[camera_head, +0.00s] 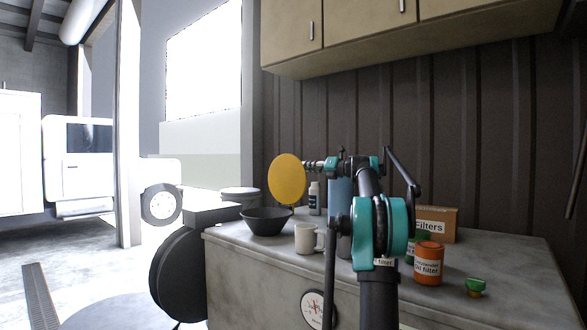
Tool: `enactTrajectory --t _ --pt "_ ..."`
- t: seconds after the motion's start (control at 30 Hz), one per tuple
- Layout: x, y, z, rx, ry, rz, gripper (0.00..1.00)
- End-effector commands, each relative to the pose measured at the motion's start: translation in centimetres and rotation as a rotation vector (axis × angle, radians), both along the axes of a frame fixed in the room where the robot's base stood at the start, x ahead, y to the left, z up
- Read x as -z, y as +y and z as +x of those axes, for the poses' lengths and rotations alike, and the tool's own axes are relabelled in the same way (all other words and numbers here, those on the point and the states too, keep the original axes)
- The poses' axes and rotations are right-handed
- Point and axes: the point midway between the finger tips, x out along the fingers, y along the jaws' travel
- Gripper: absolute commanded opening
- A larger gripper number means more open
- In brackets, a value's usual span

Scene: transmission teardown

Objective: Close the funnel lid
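The funnel (267,221) is a wide black bowl at the left end of the grey workbench top. Its round yellow lid (287,178) stands raised, nearly upright, above the funnel's right side, so the funnel is open. My arm rises in front of the bench and bends left at the top. My gripper (310,166) is at the lid's right edge, at the upper part of the disc. The lid may hide part of the fingers, and I cannot tell whether they touch it or are open or shut.
A white mug (308,239) stands right of the funnel, with a white bottle (314,198) behind. Orange oil filter can (428,263), small green-topped item (475,286) and Filters box (437,222) are on the right. Cabinets (365,30) hang above. The bench's right front is mostly clear.

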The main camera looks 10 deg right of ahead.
Motion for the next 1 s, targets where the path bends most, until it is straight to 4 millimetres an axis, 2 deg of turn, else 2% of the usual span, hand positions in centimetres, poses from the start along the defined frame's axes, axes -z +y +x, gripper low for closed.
enactTrajectory --t 0.2,0.4,0.6,0.9,1.0 --pt "0.0 2.7 3.5 -0.001 0.000 0.000 0.19" --pt "0.0 4.4 5.8 -0.001 0.000 0.001 0.19" --pt "0.0 5.1 6.8 0.001 0.000 0.001 0.19" --pt "0.0 5.2 6.9 0.001 0.000 0.001 0.19" --pt "0.0 5.2 6.9 0.001 0.000 0.001 0.06"
